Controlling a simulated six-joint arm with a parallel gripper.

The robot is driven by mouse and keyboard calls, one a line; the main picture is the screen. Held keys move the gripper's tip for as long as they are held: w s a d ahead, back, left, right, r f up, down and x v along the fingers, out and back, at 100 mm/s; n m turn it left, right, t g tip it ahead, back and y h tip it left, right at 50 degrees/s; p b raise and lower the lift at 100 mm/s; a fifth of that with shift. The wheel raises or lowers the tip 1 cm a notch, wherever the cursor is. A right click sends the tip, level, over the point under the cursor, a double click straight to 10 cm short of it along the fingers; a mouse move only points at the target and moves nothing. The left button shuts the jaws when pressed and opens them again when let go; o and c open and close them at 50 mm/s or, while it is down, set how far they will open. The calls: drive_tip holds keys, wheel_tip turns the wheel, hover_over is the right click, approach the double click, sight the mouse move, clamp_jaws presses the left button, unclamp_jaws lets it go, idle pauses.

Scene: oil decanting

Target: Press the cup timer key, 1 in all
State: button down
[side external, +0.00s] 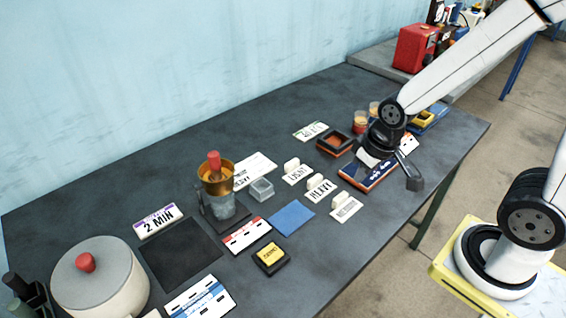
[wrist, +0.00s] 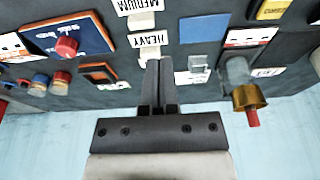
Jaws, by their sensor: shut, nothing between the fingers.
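A yellow key on a black base (side external: 270,258) lies near the front edge of the table in the side view. It also shows at the top right of the wrist view (wrist: 272,10). Its lettering is too small to read, so I cannot tell if it is the cup timer key. A "2 MIN" card (side external: 160,222) lies farther left. My gripper (side external: 367,160) is above the table's right part, near the blue board with an orange edge (side external: 352,180). In the wrist view my gripper's fingers (wrist: 160,66) are together and empty, with the "HEAVY" card (wrist: 146,40) beyond them.
A brass-coloured cup with a red top (side external: 215,178) stands mid-table. A lidded pot (side external: 98,278) is at the left. A blue pad (side external: 292,217), a clear box (side external: 261,189) and several white label cards lie between. A red knob (wrist: 66,47) shows by the board.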

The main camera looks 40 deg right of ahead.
drive_tip(key=shift+a, duration=0.1)
drive_tip(key=m+t+y, duration=0.1)
drive_tip(key=m+t, duration=0.6)
drive_tip(key=m, duration=0.1)
hover_over(273, 256)
drive_tip(key=shift+f, duration=1.5)
drive_tip(key=shift+f, duration=0.2)
drive_tip(key=shift+f, duration=4.2)
drive_tip(key=shift+f, duration=0.85)
drive_tip(key=shift+r, duration=0.85)
